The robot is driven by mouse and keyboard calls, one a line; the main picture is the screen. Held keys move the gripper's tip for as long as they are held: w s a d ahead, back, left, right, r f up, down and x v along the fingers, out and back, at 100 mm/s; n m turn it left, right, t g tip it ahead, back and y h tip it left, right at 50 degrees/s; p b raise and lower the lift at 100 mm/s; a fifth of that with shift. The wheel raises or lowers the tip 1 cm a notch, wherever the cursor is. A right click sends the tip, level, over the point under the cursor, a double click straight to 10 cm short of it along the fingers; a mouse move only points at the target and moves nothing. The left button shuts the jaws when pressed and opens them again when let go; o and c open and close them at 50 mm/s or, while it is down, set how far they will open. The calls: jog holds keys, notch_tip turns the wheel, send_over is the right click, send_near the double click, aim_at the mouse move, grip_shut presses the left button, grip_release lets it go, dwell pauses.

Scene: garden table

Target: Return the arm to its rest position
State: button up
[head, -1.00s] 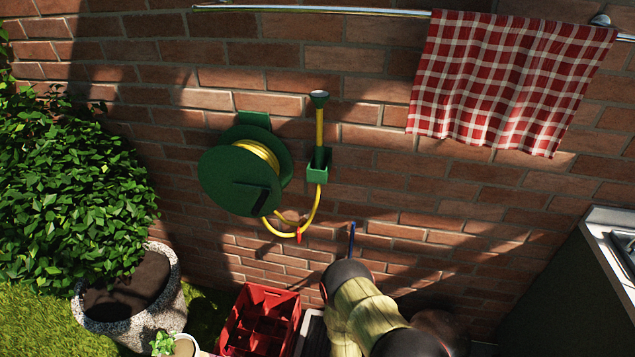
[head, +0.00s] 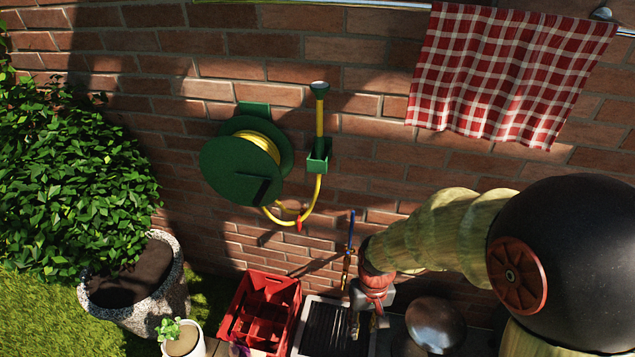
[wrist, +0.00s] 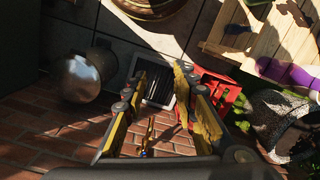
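My arm reaches in from the right in the head view, with its black and wood-patterned links in front of the brick wall. My gripper (head: 368,322) points down above the dark ribbed tray with a pale rim (head: 316,338). In the wrist view my gripper (wrist: 163,85) shows two yellow-padded fingers spread apart, with nothing held between them. The tray also shows beyond the fingers in the wrist view (wrist: 154,84).
A red crate (head: 264,312) stands left of the tray, and a rounded metal object (head: 434,322) right of it. A blue-topped thin tool (head: 350,232) stands near the wall. A hose reel (head: 240,165) and checked towel (head: 508,75) hang above. A planter (head: 160,295) stands left.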

jog(key=s+d+r+t, duration=0.2)
jog(key=r, duration=0.7)
jog(key=s+d+r+m+t+p, duration=0.1)
jog(key=s+d+r+t, duration=0.1)
jog(key=r, duration=0.8)
jog(key=s+d+r+t+p, duration=0.1)
jog(key=s+d+r+t, duration=0.1)
jog(key=r, duration=0.8)
jog(key=shift+s+d+m+t, duration=0.35)
jog(key=shift+s+d, duration=0.35)
jog(key=shift+s, duration=0.5)
